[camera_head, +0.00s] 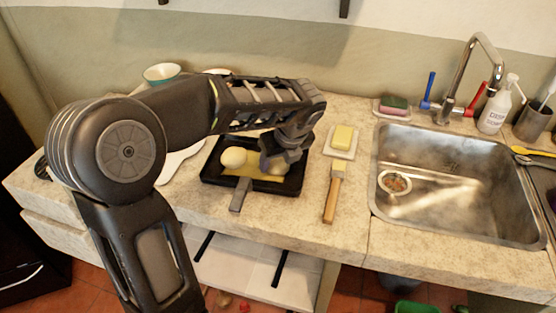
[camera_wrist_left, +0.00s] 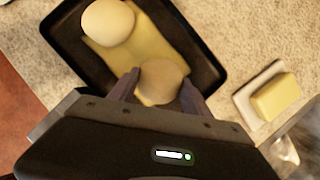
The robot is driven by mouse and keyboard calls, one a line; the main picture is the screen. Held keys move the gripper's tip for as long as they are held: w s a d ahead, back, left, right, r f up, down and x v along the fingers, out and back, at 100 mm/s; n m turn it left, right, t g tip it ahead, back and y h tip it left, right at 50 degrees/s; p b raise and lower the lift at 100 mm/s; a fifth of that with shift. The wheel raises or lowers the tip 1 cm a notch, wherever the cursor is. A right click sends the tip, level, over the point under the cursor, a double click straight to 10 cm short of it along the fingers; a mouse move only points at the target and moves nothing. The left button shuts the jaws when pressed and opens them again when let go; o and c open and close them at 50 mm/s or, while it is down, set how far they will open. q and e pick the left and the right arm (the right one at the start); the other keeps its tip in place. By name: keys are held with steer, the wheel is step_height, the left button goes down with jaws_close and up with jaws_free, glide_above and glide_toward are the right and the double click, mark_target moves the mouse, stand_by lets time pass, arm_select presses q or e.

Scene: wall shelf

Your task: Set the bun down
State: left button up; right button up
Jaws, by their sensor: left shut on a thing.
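My left gripper (camera_head: 276,164) reaches down over a dark rectangular tray (camera_head: 210,175) on the counter. In the left wrist view its two fingers (camera_wrist_left: 158,88) are closed on the sides of a round tan bun (camera_wrist_left: 160,80). The held bun is over or on the yellow sheet (camera_wrist_left: 122,50) in the tray; I cannot tell whether it touches. A second, paler bun (camera_wrist_left: 108,23) rests on the sheet near the far end; in the head view this bun (camera_head: 233,157) shows left of the gripper. In the head view the gripper partly hides the held bun. My right gripper is not in view.
Right of the tray are a brush with a wooden handle (camera_head: 331,198) and a yellow butter block (camera_head: 343,136) on a white dish. A sink (camera_head: 450,190) lies farther right. A bowl (camera_head: 161,73) stands behind my arm. A grey handle (camera_head: 240,195) lies over the tray's front edge.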

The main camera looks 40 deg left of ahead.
arm_select(q)
steer(key=shift+f, duration=0.1)
steer(key=o, duration=1.3)
steer(key=shift+o, duration=0.2)
steer(key=shift+r, duration=0.2)
steer(key=v, duration=1.2)
steer(key=shift+p, duration=0.4)
steer(key=shift+f, duration=0.1)
